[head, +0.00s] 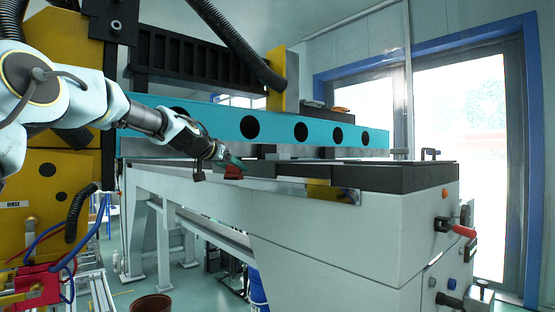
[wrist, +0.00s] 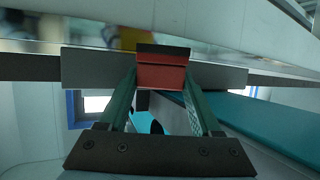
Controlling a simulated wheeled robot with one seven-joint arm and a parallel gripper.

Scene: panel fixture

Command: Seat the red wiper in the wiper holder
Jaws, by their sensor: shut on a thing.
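The red wiper (wrist: 162,75), a small red block with a dark top edge, sits between the two green fingers of my gripper (wrist: 163,88) in the wrist view. The fingers are shut on its sides. In the head view the red wiper (head: 233,172) shows as a small red patch below the tip of my gripper (head: 236,162), at the left end of the machine's top. A grey bar (wrist: 92,68) spans both sides of the wiper in the wrist view. I cannot tell whether this bar is the wiper holder, or whether the wiper touches it.
A long teal beam (head: 275,130) with round dark holes runs behind my gripper. The pale machine body (head: 330,232) with a dark top fills the right. A red-handled lever (head: 462,230) sticks out at its right end. A brown bucket (head: 151,304) stands on the floor.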

